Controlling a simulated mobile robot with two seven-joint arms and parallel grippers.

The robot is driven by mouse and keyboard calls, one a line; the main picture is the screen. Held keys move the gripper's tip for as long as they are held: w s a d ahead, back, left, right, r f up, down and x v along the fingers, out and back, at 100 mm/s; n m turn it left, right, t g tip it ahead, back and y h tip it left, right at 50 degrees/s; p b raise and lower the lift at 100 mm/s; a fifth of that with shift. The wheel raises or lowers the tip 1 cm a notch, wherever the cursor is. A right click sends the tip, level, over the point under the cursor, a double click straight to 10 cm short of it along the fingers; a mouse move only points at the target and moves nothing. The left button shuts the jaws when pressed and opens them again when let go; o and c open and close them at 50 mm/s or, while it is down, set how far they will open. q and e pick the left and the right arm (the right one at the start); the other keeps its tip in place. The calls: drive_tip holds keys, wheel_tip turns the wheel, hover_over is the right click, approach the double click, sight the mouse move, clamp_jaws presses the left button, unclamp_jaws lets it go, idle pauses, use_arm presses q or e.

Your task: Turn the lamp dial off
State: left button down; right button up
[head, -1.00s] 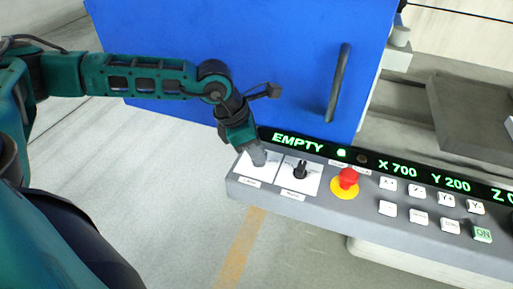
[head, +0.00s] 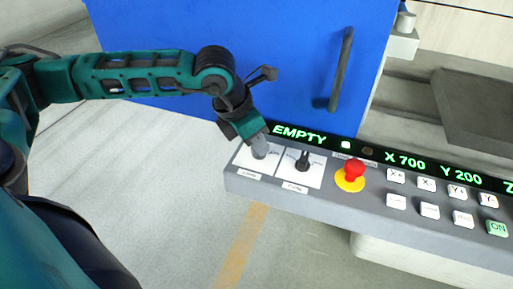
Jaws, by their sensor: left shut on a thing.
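The lamp dial sits on the leftmost white plate (head: 244,156) of the grey control panel, and its knob is hidden behind my fingers. My left gripper (head: 260,149) points down at this plate from the upper left and is shut on the lamp dial. The dial's pointer direction cannot be seen. A second plate to the right carries a black dial (head: 303,160) that stands free of the gripper. The labels under both plates are too small to read surely. My right gripper is not in view.
A red mushroom button (head: 354,171) on a yellow ring stands right of the dials. Several white keys and a green ON key (head: 497,228) lie farther right. A display strip (head: 300,134) reads EMPTY. A blue door (head: 230,30) with a dark handle (head: 341,70) stands behind.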

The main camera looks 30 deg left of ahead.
use_arm(q)
drive_tip(key=shift+f+n+b, duration=0.3)
drive_tip(key=shift+n+b, duration=0.2)
drive_tip(key=shift+d+n+y+b, duration=0.1)
drive_tip(key=shift+n+y+b, duration=0.2)
drive_tip(key=shift+n+b, duration=0.15)
drive_tip(key=shift+r+n+t+y+b, duration=0.1)
drive_tip(key=shift+n+t+y+b, duration=0.3)
drive_tip(key=shift+n+b, duration=0.85)
drive_tip(key=shift+d+r+n+y+b, duration=0.15)
drive_tip(key=shift+n+y+b, duration=0.45)
drive_tip(key=shift+n, duration=0.4)
drive_tip(key=shift+n+b, duration=0.35)
drive_tip(key=shift+n, duration=0.25)
drive_tip(key=shift+r+n+y, duration=0.1)
drive_tip(key=shift+n+y, duration=0.2)
drive_tip(key=c, duration=1.1)
unclamp_jaws()
drive_tip(key=shift+o, duration=0.2)
